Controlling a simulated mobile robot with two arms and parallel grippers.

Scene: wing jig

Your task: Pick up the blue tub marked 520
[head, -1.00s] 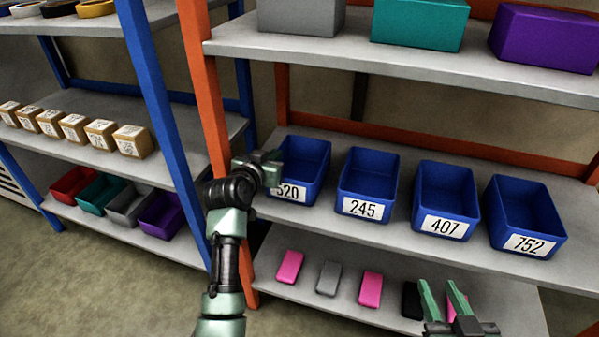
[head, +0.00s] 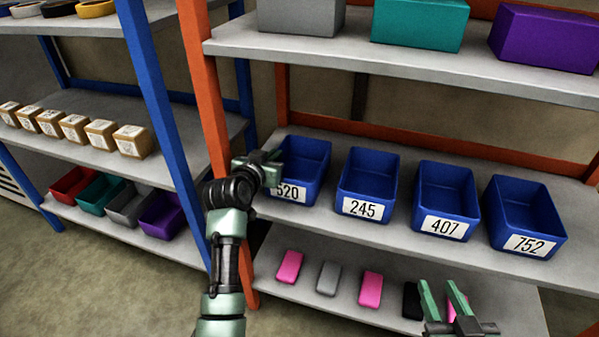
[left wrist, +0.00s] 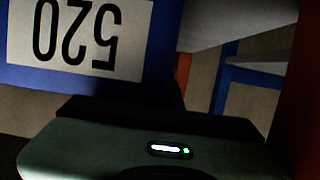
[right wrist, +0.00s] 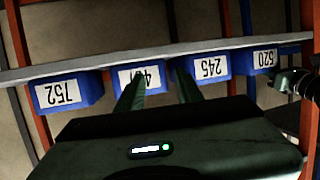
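The blue tub marked 520 (head: 306,172) stands at the left end of the middle shelf, its white label partly covered by my left gripper (head: 266,158). That gripper is at the tub's front left rim. In the left wrist view the tub's label (left wrist: 77,35) fills the upper left, upside down and very close. A dark shape there is too dim to read as fingers, so I cannot tell whether they are closed on the rim. My right gripper (head: 437,284) is open and empty, low in front of the shelf; its parted fingers show in the right wrist view (right wrist: 158,75).
Blue tubs marked 245 (head: 366,185), 407 (head: 444,200) and 752 (head: 523,217) stand to the right on the same shelf (head: 330,220). An orange post (head: 205,95) rises just left of my left gripper. The upper shelf (head: 400,62) holds larger boxes overhead.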

